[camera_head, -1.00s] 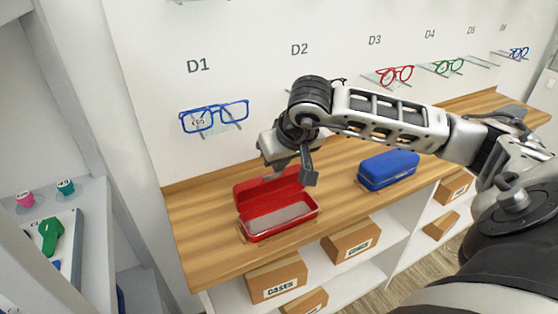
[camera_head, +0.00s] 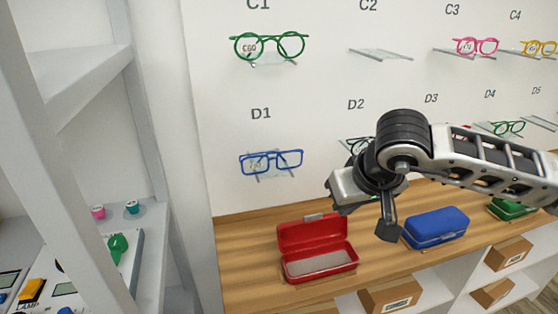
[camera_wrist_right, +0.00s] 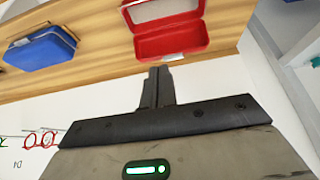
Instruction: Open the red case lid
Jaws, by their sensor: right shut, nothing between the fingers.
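The red case (camera_head: 318,268) stands on the wooden counter with its lid (camera_head: 315,233) raised and leaning back. Its grey inside shows, and it looks empty. The red case also shows at the top of the right wrist view (camera_wrist_right: 172,47). My right gripper (camera_head: 388,230) is to the right of the case, apart from it, with its fingers together and nothing between them. In the right wrist view, the shut fingers (camera_wrist_right: 158,72) appear just below the case's edge. My left gripper is not in view.
A blue case (camera_head: 437,228) and a green case (camera_head: 511,208) stand further right on the counter (camera_head: 250,262). Glasses on clear shelves line the wall, such as the blue pair (camera_head: 271,162). Cardboard boxes (camera_head: 392,294) sit below. A grey shelf unit (camera_head: 150,120) stands at left.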

